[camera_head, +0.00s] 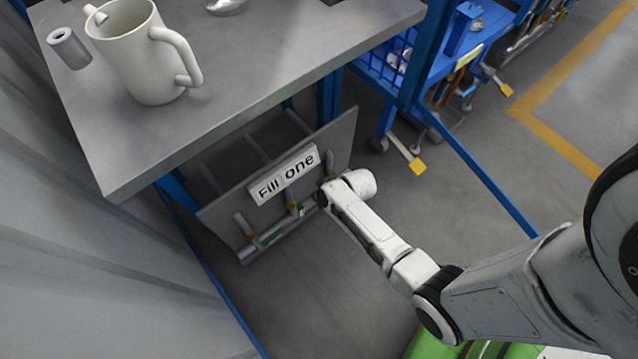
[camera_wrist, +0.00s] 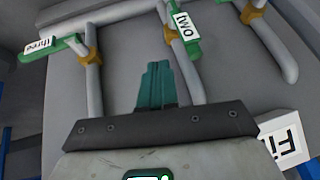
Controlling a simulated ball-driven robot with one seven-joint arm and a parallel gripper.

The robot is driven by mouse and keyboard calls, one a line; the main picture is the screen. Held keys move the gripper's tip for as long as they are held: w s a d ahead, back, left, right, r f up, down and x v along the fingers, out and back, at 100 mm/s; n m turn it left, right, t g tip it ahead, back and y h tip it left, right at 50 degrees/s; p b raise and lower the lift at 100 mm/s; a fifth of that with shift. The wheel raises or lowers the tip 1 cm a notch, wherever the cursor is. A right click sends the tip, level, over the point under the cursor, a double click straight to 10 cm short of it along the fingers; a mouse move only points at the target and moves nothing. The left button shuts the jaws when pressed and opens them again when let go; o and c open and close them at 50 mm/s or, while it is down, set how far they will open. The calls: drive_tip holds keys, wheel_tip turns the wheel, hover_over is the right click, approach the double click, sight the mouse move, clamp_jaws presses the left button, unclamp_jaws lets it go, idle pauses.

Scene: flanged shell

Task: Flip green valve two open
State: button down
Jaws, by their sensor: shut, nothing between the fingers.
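Valve two's green handle (camera_wrist: 188,48) carries a white "two" label in the wrist view. It lies roughly along its grey pipe, just beyond my fingertips and slightly right of them. My gripper (camera_wrist: 157,72) has its teal fingers pressed together, empty, pointing at the panel. Whether a fingertip touches the handle or pipe, I cannot tell. Valve three's green handle (camera_wrist: 58,47), labelled "three", lies across its pipe at left, by a brass body (camera_wrist: 91,57). In the head view, my forearm and wrist reach to the panel's right side, and my fingers are hidden.
The grey panel (camera_head: 335,140) with a "Fill one" sign (camera_head: 283,175) stands below the table (camera_head: 230,75). The table holds a white pitcher (camera_head: 145,60) and a metal cylinder (camera_head: 68,48). A blue cart (camera_head: 470,50) stands at upper right. Floor right of the panel is open.

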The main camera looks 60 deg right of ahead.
drive_tip(key=p+v, duration=0.4)
drive_tip(key=v, duration=0.6)
drive_tip(key=shift+a, duration=0.25)
drive_tip(key=shift+r, duration=0.1)
drive_tip(key=s+a+r+n+g, duration=0.1)
drive_tip(key=s+a+r+g, duration=0.3)
drive_tip(key=r, duration=0.5)
drive_tip(key=s+a+r+n+g, duration=0.1)
drive_tip(key=s+a+r+n, duration=0.15)
drive_tip(key=s+r, duration=0.55)
wheel_tip(320, 180, up, 17)
drive_tip(key=w+p, duration=0.1)
drive_tip(key=p, duration=1.6)
drive_tip(key=shift+w+r+m+h, duration=0.2)
drive_tip(key=shift+w+m+h, duration=0.05)
drive_tip(key=shift+m+h, duration=0.2)
